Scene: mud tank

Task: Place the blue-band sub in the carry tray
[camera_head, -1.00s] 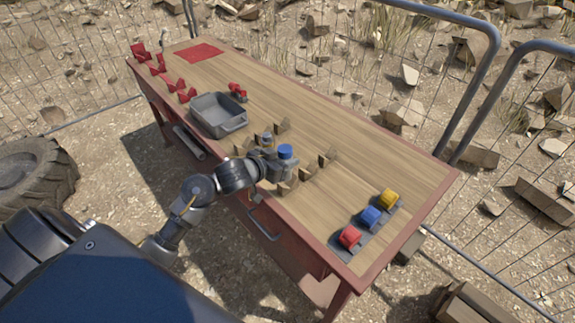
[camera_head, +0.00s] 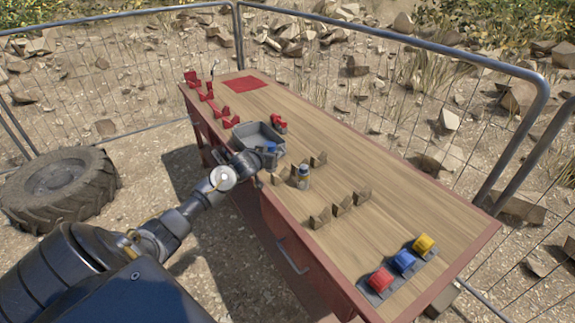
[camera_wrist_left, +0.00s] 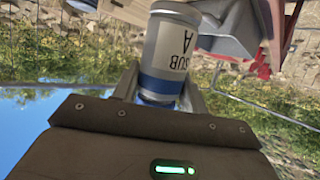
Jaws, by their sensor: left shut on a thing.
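The blue-band sub (camera_head: 270,147) is a small grey can with a blue end, held by my left gripper (camera_head: 262,154). In the left wrist view the sub (camera_wrist_left: 168,52) shows a white label reading "SUB A", upside down in the picture, and a blue band between the two fingers. The carry tray (camera_head: 252,130) is a grey open box on the workbench. In the head view the sub overlaps the tray's near right part; I cannot tell its height over the rim. My right gripper is not in view.
Another can (camera_head: 303,179) stands among wooden cradles (camera_head: 342,205) right of the tray. Red brackets (camera_head: 207,95) line the bench's far left, near a red mat (camera_head: 244,84). Red, blue and yellow blocks (camera_head: 403,260) sit at the right end. The bench's back strip is clear.

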